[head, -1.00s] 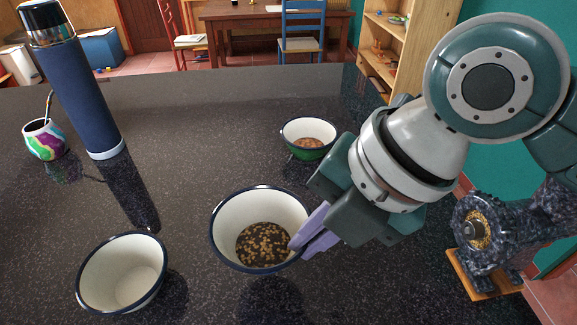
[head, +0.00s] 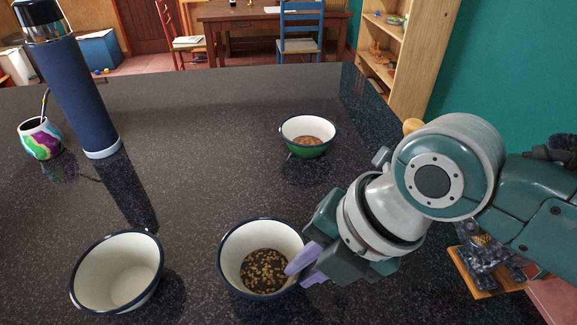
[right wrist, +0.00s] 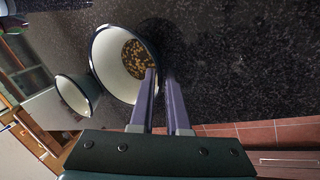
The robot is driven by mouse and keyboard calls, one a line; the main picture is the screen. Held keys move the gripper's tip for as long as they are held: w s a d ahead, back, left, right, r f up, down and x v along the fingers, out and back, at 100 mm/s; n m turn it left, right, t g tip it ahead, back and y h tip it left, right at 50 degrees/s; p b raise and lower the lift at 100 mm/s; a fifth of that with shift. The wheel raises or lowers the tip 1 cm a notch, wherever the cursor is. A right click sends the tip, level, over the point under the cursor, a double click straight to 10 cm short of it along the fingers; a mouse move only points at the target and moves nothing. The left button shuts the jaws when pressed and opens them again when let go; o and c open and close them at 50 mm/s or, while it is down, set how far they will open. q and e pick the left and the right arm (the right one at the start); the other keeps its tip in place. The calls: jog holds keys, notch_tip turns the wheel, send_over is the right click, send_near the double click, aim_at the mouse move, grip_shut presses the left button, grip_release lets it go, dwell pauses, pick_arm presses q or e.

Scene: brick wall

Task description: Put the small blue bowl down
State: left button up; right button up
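The bowl with a dark blue rim, white inside and holding dark and tan grains (head: 235,250), is at the front centre of the counter in the head view. It also shows in the right wrist view (right wrist: 108,65). My right gripper (head: 303,266) is on its right rim, one lilac finger inside and one outside. The fingers look closed on the rim. The bowl sits upright, low over or on the counter; its base contact is hidden. My left gripper is out of view.
An empty white bowl with a blue rim (head: 118,270) stands to the left. A green bowl with brown contents (head: 307,148) stands farther back. A blue flask (head: 82,100) and a colourful cup (head: 41,140) are at the back left. The counter's middle (head: 200,160) is clear.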

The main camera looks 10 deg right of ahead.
jog(key=shift+o, duration=1.3)
jog(key=shift+r, duration=0.15)
jog(key=shift+d+r, duration=0.1)
jog(key=shift+r, duration=0.15)
jog(key=p+v, duration=0.2)
jog(key=v, duration=1)
jog(key=s+d+f+m+h, duration=0.1)
jog(key=s+d+m, duration=0.2)
jog(key=m, duration=0.6)
jog(key=s+d+f+m+t+h, duration=0.1)
jog(key=s+d+m, duration=0.2)
jog(key=m, duration=0.6)
jog(key=s+d+f+m+h, duration=0.1)
jog(key=s+d+m+h, duration=0.1)
jog(key=s+m, duration=0.4)
jog(key=d+m, duration=0.1)
jog(key=m, duration=0.2)
jog(key=shift+s+f, duration=0.3)
jog(key=shift+f, duration=0.1)
